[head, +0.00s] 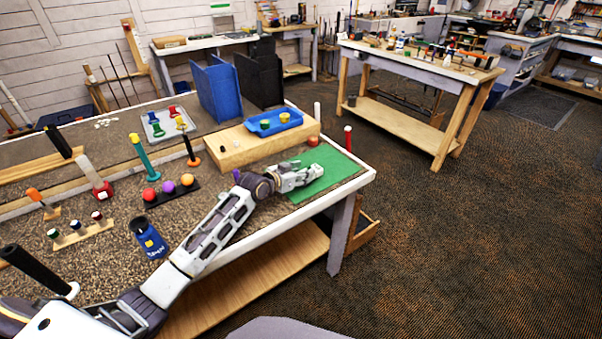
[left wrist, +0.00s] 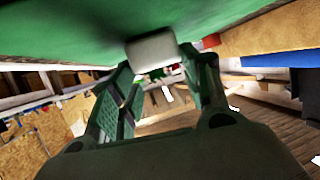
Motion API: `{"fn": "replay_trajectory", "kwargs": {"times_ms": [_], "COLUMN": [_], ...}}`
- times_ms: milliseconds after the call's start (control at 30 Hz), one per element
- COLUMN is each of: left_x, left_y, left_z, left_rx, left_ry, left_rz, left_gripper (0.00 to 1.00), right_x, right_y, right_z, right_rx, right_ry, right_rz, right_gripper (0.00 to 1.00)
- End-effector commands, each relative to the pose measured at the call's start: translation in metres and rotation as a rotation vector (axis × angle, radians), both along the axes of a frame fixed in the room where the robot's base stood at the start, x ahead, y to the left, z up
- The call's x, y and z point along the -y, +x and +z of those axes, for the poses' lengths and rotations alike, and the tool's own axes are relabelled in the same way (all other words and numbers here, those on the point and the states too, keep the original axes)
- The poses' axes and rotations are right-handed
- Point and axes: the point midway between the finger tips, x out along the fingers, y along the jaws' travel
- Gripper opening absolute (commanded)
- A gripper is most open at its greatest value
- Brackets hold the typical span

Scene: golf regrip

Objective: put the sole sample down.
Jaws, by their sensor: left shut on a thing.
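My left gripper (head: 304,178) is over the green mat (head: 335,163) at the table's right end. In the left wrist view my left gripper (left wrist: 163,72) is shut on a small pale grey block, which looks like the sole sample (left wrist: 152,47). The block sits at the fingertips, close against the green surface (left wrist: 60,35); I cannot tell whether it touches. In the head view the fingers hide the sample. My right gripper is not in view.
A wooden block (head: 232,150) bearing a blue tray (head: 292,119) stands behind the mat. A blue device (head: 148,240) and colored balls on a black rack (head: 172,194) are left of my arm. The mat's right part is clear.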

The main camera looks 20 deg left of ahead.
Motion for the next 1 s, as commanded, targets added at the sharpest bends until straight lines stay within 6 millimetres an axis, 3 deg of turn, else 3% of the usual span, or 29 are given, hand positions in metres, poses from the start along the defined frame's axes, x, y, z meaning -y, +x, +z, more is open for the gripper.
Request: {"fn": "replay_trajectory", "kwargs": {"times_ms": [100,133,300,733,1000], "left_x": [0.0,0.0,0.0,0.0,-0.007], "left_y": [0.0,0.0,0.0,0.0,-0.013], "left_z": [-0.002,-0.002,-0.002,0.001,0.005], "left_rx": [0.0,0.0,0.0,0.001,0.001], "left_ry": [0.0,0.0,0.0,0.0,0.001], "left_rz": [0.0,0.0,0.0,0.0,0.001], "left_gripper": [0.08,0.5,0.69,0.69,0.69], "right_x": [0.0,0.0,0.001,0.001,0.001], "right_y": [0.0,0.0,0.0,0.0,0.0], "right_z": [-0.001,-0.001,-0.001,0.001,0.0], "right_rx": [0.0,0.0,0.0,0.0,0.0], "right_ry": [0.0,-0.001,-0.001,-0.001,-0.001], "right_rz": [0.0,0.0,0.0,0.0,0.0], "right_gripper": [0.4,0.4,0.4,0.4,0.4]}}
